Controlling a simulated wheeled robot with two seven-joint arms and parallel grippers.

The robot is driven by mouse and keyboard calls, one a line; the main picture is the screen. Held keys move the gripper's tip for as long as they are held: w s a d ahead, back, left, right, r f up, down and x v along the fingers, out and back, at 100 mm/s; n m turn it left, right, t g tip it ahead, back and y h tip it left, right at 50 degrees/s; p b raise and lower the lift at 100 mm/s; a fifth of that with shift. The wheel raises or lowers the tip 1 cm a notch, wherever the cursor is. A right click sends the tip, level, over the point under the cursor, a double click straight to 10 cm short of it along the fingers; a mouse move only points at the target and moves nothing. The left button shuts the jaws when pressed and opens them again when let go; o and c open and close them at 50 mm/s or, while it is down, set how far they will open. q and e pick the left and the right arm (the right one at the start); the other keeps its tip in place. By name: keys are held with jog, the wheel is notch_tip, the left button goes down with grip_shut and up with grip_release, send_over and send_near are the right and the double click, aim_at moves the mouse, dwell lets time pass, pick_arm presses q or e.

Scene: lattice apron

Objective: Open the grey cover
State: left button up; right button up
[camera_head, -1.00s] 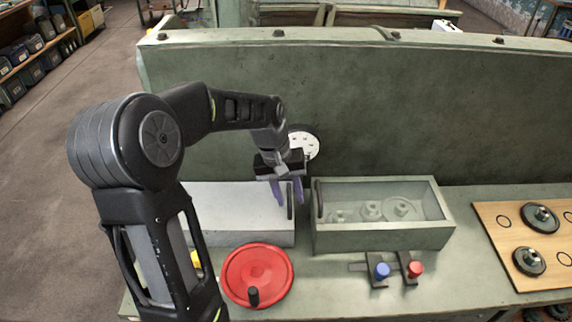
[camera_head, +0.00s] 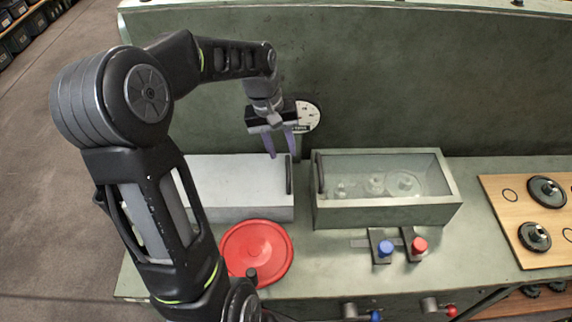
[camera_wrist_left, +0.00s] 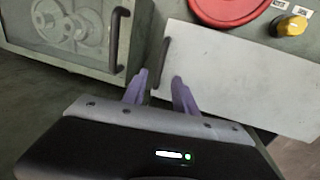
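The grey cover (camera_head: 235,185) is a flat pale panel on the left side of the bench, lying closed over its box. Its dark bar handle (camera_head: 289,175) stands along its right edge; the handle also shows in the left wrist view (camera_wrist_left: 161,62). My left gripper (camera_head: 281,154) is open and empty, its purple fingers pointing down just above and behind the handle. In the left wrist view the fingers (camera_wrist_left: 158,84) appear on either side of the handle's near end, not closed on it. My right gripper is not in view.
A glass-topped box (camera_head: 382,213) with gears inside and its own handle (camera_head: 320,172) stands close on the right. A red handwheel (camera_head: 255,250) is in front of the cover. Blue (camera_head: 385,248) and red knobs (camera_head: 419,245) are farther right. A tall green panel (camera_head: 400,90) rises behind.

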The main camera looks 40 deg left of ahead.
aim_at(288, 168)
pick_arm(q)
jog(key=f+b, duration=0.1)
jog(key=f, duration=0.1)
jog(key=f+b, duration=0.1)
jog(key=f, duration=0.1)
jog(key=d+f+b, duration=0.1)
jog(key=shift+w+f, duration=0.35)
jog(key=shift+f, duration=0.05)
jog(key=shift+c, duration=0.4)
grip_shut()
jog(key=shift+r, duration=0.1)
dwell(0.5)
